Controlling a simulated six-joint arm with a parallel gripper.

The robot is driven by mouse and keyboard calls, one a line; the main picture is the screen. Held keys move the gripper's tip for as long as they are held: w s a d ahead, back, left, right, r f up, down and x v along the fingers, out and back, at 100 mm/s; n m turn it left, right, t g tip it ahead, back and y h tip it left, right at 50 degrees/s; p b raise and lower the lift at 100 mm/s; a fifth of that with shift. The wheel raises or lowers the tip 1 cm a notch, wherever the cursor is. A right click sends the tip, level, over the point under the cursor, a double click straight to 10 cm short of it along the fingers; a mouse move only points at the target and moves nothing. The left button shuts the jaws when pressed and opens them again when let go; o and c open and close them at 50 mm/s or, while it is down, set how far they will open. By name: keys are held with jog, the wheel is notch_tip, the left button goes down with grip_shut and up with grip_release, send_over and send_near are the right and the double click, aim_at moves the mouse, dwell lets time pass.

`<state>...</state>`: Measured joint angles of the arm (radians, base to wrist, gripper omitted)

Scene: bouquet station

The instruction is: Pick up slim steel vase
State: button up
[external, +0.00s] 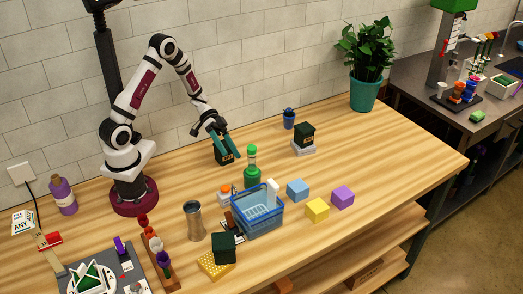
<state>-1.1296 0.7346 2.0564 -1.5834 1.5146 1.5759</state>
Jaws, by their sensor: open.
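A slim steel vase (194,222), a shiny metallic cylinder, stands upright on the wooden table left of the blue basket. My gripper (228,152) has teal fingers. It is open and points downward over the back-middle of the table, behind and to the right of the vase and well apart from it. A dark box (223,158) shows at the fingertips, partly hidden by them. I cannot tell whether the fingers touch it.
A blue basket (262,222) and a green bottle (251,173) stand right of the vase. A dark green box (223,249) and yellow sponge-like block (213,265) lie in front. A wooden rack (159,262) is to its left.

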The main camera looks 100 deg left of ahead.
aim_at(196, 228)
jog(key=s+d+f+n+g+h, duration=0.1)
jog(key=s+d+n, duration=0.2)
jog(key=n, duration=0.4)
jog(key=s+d+f+n+g+h, duration=0.1)
jog(key=s+d+f+n, duration=0.1)
jog(key=d+n, duration=0.4)
jog(key=s+d+f+n+g+h, duration=0.1)
jog(key=s+d+n, duration=0.3)
jog(key=n, duration=0.6)
jog(key=shift+s+d+f, duration=0.2)
jog(key=shift+d+f, duration=0.05)
jog(key=shift+f, duration=0.4)
jog(key=x, duration=1.5)
jog(key=shift+s+d+f, duration=0.15)
jog(key=shift+d+f, duration=0.05)
jog(key=shift+f, duration=0.15)
grip_shut()
